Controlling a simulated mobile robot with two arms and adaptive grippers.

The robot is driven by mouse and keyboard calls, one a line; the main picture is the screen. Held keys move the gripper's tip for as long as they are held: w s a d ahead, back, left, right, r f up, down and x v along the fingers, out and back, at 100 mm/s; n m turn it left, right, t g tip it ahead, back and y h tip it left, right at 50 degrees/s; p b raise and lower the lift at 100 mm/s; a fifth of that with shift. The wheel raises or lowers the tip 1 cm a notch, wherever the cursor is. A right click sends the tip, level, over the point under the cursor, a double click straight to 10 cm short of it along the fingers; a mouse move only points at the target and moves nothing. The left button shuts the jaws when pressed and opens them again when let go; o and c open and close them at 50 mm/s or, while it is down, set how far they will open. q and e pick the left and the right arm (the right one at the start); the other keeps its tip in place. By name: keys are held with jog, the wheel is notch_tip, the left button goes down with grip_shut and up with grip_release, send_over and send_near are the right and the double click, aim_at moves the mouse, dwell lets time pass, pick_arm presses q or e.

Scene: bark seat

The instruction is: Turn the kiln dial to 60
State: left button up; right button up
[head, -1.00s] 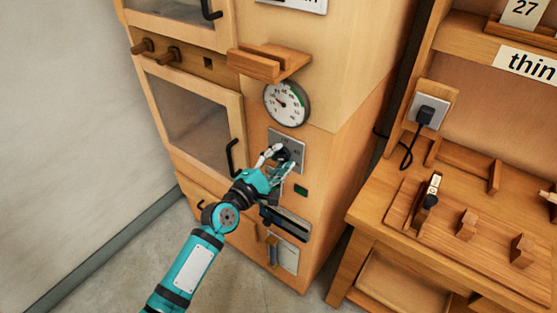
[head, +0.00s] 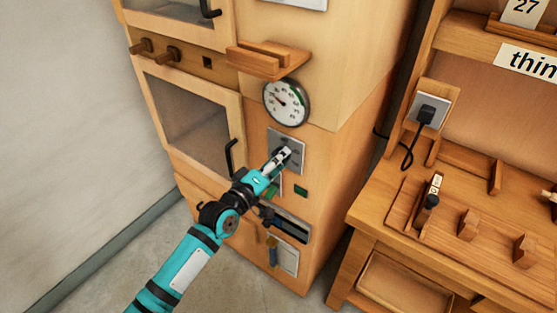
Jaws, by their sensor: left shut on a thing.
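The wooden kiln cabinet (head: 312,210) stands in the middle of the head view. A grey dial plate (head: 295,138) is on its front, below a round white gauge (head: 286,102). My left gripper (head: 285,155) is at the plate, its fingers closed on the dial knob. The knob is mostly hidden behind the fingers, and I cannot read which number it points to. My right gripper is not in view.
A green button (head: 301,191) and a dark slot (head: 288,224) lie below the dial plate. A black door handle (head: 231,157) is to the left. A wooden shelf (head: 268,60) juts out above the gauge. A workbench (head: 365,217) stands at the right.

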pick_arm(q)
jog(key=m, duration=0.6)
jog(key=m+p, duration=0.1)
jog(key=m, duration=0.5)
jog(key=shift+w+a+f+m, duration=0.1)
jog(key=shift+a+f+m, duration=0.1)
jog(key=shift+m, duration=0.2)
dwell(0.3)
jog(key=o, duration=1.1)
jog(key=shift+o, duration=0.2)
jog(key=v, duration=1.2)
